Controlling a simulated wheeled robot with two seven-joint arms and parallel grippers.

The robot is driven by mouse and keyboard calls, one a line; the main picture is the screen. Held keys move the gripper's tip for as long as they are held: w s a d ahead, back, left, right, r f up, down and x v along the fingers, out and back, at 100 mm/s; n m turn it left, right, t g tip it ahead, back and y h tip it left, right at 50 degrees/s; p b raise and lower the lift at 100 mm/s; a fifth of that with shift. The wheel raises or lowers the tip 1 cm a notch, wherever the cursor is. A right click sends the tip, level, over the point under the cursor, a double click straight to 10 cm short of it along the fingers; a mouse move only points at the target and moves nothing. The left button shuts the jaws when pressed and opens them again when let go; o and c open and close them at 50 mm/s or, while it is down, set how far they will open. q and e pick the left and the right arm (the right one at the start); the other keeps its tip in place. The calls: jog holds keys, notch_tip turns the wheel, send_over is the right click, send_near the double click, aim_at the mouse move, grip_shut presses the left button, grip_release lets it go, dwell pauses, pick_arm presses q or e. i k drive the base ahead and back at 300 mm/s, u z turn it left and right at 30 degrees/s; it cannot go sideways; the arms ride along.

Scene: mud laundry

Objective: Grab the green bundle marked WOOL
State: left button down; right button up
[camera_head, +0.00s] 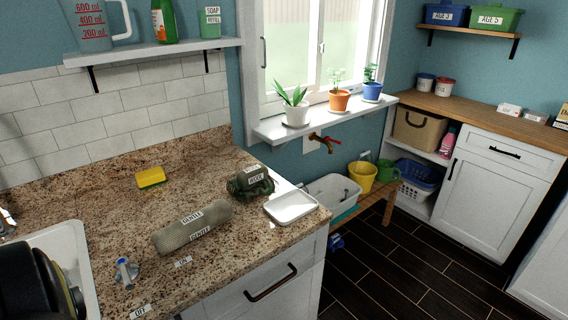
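A dark green bundle (250,182) lies on the speckled granite counter (120,195), left of a white tray. It carries white labels, too small for me to read with certainty. A paler grey-green rolled bundle (191,228) lies nearer, in front and to the left, with labels that seem to read GENTLE. The two bundles are apart.
A white tray (291,207) sits by the counter's right edge. A yellow sponge (151,177) lies at the back. A blue-topped tap handle (125,270) stands near the sink (72,245). A shelf (150,52) hangs above.

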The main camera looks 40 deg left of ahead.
aim_at(247, 183)
jog(key=i, duration=3.15)
jog(key=u, duration=4.85)
jog(key=i, duration=0.5)
